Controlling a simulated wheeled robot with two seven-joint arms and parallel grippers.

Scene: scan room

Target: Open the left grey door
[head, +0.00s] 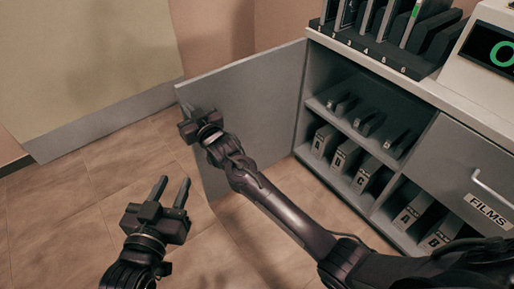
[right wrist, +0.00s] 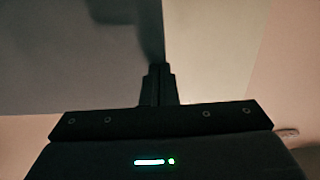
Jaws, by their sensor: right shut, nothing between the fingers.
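The left grey door (head: 260,95) stands swung wide out from the cabinet, hinged at the cabinet's left side. Its free edge is at the left, and the compartment behind it is exposed. My right gripper (head: 191,110) is shut and empty, in front of the door's inner face near the free edge. In the right wrist view the shut fingers (right wrist: 158,80) overlap the edge of the grey door panel (right wrist: 70,55); I cannot tell whether they touch it. My left gripper (head: 173,188) is open and empty, lower in the head view, over the floor and apart from the door.
The open cabinet holds shelves with several labelled cassettes (head: 345,155). A drawer front (head: 470,170) marked FILMS with a handle is at the right. A numbered rack (head: 390,50) and a white device (head: 490,45) stand on top. The tiled floor (head: 80,215) at left is clear.

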